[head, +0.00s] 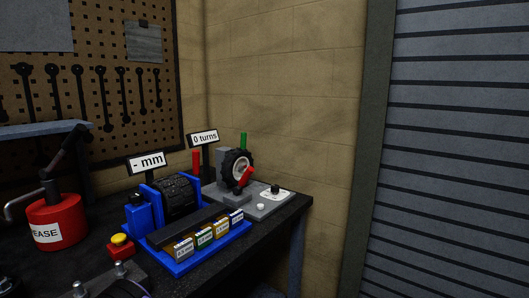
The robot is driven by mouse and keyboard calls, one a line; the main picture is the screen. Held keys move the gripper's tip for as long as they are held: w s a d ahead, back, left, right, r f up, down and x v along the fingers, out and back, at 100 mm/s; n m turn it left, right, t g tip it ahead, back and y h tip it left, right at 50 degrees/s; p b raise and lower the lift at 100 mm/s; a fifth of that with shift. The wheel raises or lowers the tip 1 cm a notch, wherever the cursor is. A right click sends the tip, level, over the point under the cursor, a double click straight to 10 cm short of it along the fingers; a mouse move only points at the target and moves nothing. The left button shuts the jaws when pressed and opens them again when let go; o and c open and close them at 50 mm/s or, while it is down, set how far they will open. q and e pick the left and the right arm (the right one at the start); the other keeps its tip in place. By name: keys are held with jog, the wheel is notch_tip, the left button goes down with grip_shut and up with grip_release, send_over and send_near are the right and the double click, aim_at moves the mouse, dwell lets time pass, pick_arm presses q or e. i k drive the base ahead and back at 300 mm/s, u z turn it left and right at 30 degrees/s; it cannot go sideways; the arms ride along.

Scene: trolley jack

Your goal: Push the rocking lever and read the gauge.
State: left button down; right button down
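In the head view a blue-framed device (160,224) with a dark ribbed roller (178,196) stands on the bench, with a display (147,163) reading "- mm" above it. Behind it, a second display (203,138) reads "0 turns". A grey unit (264,208) carries a black wheel (234,162) with a red handle (244,178). An upright red lever (197,163) and an upright green lever (243,142) stand near the wheel. I cannot tell which part is the rocking lever, and no dial gauge is recognisable. Neither gripper is in view.
The dark bench top (262,241) has its right edge near the grey unit. Several small labelled boxes (202,239) sit in a blue tray (178,270). A tool pegboard (115,75) hangs behind.

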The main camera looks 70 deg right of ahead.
aim_at(195, 153)
jog(key=z, duration=2.2)
